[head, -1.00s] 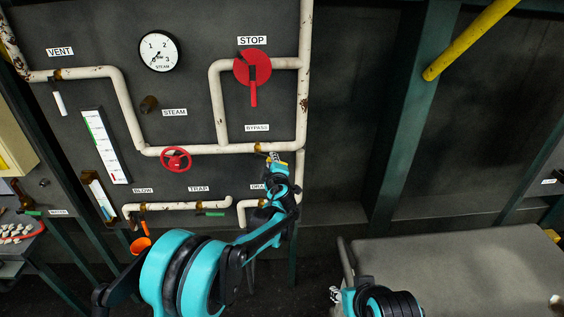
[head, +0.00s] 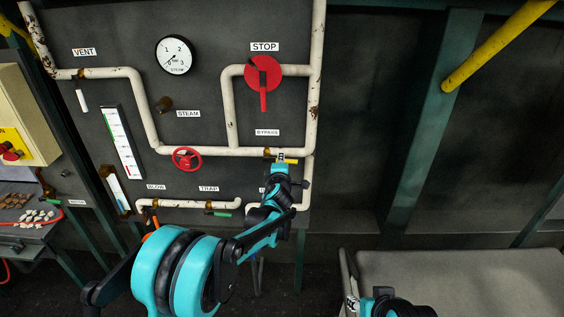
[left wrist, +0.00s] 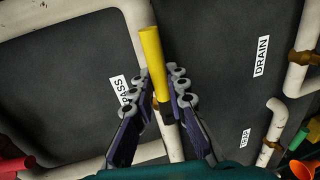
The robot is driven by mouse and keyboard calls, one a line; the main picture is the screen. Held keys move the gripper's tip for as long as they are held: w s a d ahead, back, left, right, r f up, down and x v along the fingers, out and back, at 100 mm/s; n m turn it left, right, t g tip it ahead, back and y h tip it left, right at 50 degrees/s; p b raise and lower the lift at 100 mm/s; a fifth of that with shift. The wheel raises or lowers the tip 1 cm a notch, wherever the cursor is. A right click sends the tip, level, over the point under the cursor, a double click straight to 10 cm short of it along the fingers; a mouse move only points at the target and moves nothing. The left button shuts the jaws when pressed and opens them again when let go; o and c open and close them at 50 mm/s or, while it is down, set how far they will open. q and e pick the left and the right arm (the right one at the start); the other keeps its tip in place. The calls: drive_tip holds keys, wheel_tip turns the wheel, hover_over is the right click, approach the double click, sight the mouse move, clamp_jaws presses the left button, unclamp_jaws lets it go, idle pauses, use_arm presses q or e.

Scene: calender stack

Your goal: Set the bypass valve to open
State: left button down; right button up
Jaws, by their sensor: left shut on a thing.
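The bypass valve has a yellow handle (head: 289,161) on the white pipe below the BYPASS label (head: 267,132). In the head view the handle points right, roughly along the horizontal pipe. My left gripper (head: 281,157) is at this handle. In the left wrist view the yellow handle (left wrist: 152,52) stands between the two fingers of my left gripper (left wrist: 163,88), which is shut on it. The fingers hide part of the handle's lower end. My right gripper (head: 351,303) shows only partly at the bottom edge, and its fingers are too small to read.
A red STOP lever (head: 263,85) hangs down above the bypass. A red handwheel (head: 186,158) sits left along the pipe. A grey bench (head: 460,280) stands at lower right.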

use_arm(q)
drive_tip(key=c, duration=1.5)
unclamp_jaws()
drive_tip(key=s+r, duration=0.2)
drive_tip(key=s, duration=0.9)
drive_tip(key=shift+s, duration=0.4)
drive_tip(key=shift+a+r, duration=0.1)
drive_tip(key=shift+r, duration=0.05)
